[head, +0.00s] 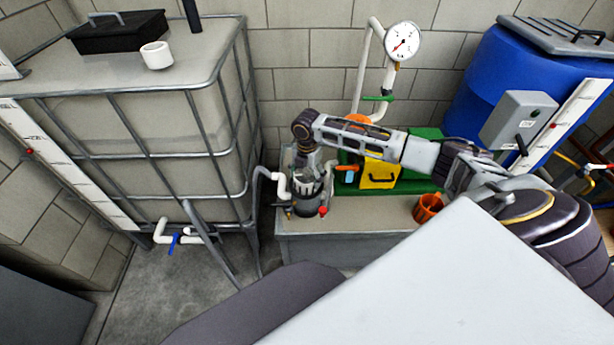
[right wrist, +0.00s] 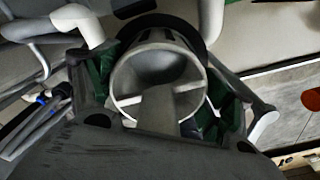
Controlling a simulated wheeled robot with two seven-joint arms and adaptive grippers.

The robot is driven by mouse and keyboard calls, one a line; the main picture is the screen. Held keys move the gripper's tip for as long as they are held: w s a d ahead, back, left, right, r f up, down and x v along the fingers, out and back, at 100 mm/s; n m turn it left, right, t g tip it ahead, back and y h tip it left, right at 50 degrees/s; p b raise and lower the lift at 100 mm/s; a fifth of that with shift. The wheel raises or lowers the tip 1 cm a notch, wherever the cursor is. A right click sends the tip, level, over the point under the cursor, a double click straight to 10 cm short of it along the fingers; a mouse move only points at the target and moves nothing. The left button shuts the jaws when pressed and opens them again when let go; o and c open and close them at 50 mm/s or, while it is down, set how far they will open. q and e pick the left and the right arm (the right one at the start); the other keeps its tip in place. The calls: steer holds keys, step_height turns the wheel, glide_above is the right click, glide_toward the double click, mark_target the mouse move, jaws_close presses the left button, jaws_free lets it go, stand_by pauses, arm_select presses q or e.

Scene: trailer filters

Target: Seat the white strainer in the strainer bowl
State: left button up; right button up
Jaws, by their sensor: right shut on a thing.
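My right gripper (head: 307,178) reaches in from the right and points down over the dark strainer bowl (head: 309,206) on the grey bench. In the right wrist view, the right gripper (right wrist: 168,98) has its green-padded fingers shut on the white strainer (right wrist: 125,78), a round open cylinder with a bar across its mouth. Part of the bowl's dark rim (right wrist: 205,28) shows behind the strainer. The strainer is at the bowl's mouth, but the fingers hide how deep it sits. My left gripper is not in view.
White pipe (head: 281,184) runs close on the bowl's left, with a red knob (head: 323,211) at its front. A caged tank (head: 140,110) fills the left; bare bench lies between bowl and bucket.

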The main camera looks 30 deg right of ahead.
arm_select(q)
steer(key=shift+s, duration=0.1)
arm_select(e)
steer(key=shift+f, duration=0.1)
steer(key=shift+f, duration=0.5)
steer(key=o, duration=1)
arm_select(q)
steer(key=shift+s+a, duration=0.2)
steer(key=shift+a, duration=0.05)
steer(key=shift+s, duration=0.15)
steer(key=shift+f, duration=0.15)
arm_select(e)
steer(key=shift+r, duration=0.15)
